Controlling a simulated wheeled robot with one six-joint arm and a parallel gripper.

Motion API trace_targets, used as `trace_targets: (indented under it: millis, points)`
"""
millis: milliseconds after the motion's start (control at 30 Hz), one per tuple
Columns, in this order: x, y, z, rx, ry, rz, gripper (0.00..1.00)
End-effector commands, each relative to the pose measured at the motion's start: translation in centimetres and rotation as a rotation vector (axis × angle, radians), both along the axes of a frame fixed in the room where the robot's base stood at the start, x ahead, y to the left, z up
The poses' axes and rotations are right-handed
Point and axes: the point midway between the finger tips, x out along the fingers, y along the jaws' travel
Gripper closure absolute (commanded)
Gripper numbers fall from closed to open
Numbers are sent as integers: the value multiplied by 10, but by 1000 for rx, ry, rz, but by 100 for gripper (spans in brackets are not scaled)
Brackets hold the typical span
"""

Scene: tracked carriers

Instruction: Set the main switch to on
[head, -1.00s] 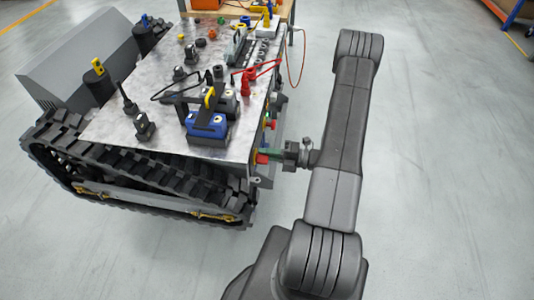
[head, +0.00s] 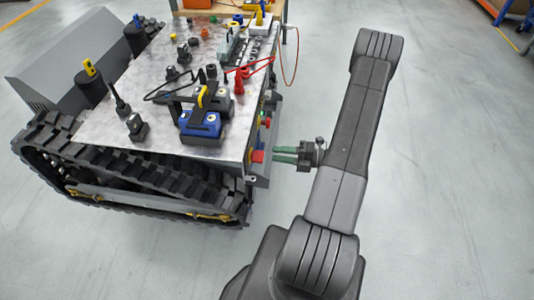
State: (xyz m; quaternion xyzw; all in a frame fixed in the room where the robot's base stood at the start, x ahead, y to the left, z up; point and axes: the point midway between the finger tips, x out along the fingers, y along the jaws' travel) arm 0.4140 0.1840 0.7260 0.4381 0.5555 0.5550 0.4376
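A red switch (head: 257,156), which looks like the main switch, sits low on the near end of the tracked carrier's grey side panel (head: 262,176). Its setting is too small to read. My gripper (head: 274,154) is to the right of the switch, pointing left at the panel. Its two green fingers are apart with a gap between them and nothing in it. A short space of floor shows between the fingertips and the switch.
Further along the panel are a red button (head: 265,122) and a small green one (head: 262,113). The carrier's top (head: 160,112) holds a blue-and-black device (head: 200,124), red clamps (head: 239,84), cables and several small parts. Open floor lies to the right.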

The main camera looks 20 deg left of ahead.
Motion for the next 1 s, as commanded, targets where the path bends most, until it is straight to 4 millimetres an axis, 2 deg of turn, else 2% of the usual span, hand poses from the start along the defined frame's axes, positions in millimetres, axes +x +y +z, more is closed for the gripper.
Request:
trace_targets:
  millis: [33,200,400,833,1000]
  points:
    - [4,-12,-1,1,-3,-6,67]
    - [12,-45,-1,0,-2,-4,67]
    - [17,-68,-1,0,-2,-2,67]
    - [18,-74,0,0,-1,0,67]
    - [16,-64,0,0,-1,2,67]
